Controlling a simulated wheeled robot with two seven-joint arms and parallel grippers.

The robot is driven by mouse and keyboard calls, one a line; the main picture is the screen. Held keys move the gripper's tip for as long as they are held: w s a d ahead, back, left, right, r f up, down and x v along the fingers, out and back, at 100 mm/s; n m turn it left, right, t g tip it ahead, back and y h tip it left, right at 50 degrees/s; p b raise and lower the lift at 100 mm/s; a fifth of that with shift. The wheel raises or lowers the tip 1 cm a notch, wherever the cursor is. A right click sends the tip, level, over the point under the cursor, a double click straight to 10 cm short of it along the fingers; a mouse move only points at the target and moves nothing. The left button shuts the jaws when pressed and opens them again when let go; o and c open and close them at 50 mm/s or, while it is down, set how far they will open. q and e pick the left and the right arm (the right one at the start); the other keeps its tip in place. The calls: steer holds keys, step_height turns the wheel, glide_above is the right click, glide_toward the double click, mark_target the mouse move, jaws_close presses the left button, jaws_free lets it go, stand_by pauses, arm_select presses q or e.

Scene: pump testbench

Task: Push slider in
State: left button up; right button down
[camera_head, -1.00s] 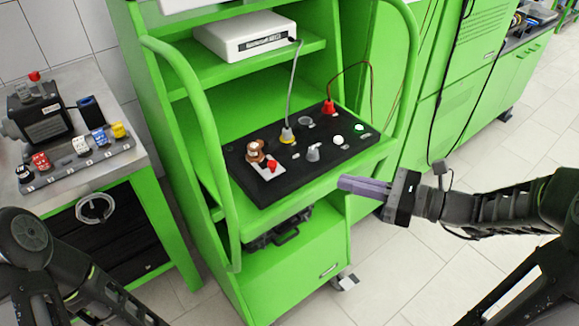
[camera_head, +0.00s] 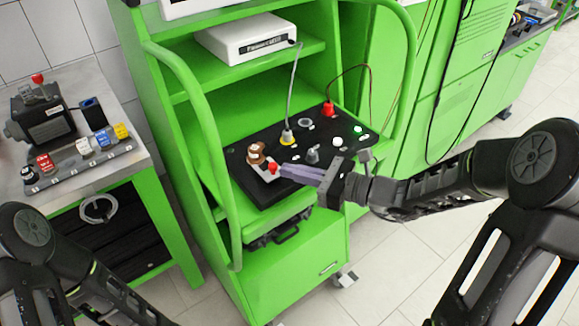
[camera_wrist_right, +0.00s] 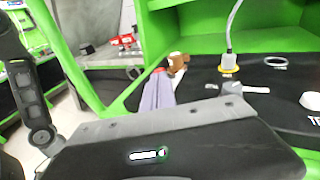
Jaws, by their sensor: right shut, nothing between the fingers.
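A small white plate with a red knob (camera_head: 273,168), seemingly the slider, sits on the black panel (camera_head: 262,196) at its front left, beside a brown round fitting (camera_head: 256,153). My right gripper (camera_head: 284,171) is shut and empty. Its purple fingers point left, with their tips right at the red knob; I cannot tell whether they touch it. In the right wrist view the closed fingers (camera_wrist_right: 158,95) reach toward the red knob, which shows just past their tips, and they hide most of the plate. My left arm shows at the lower left, but its gripper is out of view.
A yellow-based plug (camera_head: 287,137) with a grey cable and a red plug (camera_head: 328,109) stand on the panel behind my fingers. A grey knob (camera_head: 312,156) is close to them. Green rails of the bench (camera_head: 215,150) flank the panel. A metal table (camera_head: 125,150) stands left.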

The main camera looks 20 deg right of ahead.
mark_target(281, 161)
arm_select(q)
steer(key=shift+r, duration=0.1)
arm_select(e)
steer(key=shift+w+a, duration=0.35)
steer(key=shift+f, duration=0.1)
steer(key=w, duration=0.1)
steer(key=w+a+b, duration=0.1)
steer(key=w, duration=0.1)
steer(key=shift+w+a, duration=0.1)
steer(key=shift+a, duration=0.05)
arm_select(q)
steer(key=shift+d+f, duration=0.1)
steer(key=shift+f, duration=0.4)
arm_select(e)
steer(key=shift+w, duration=0.1)
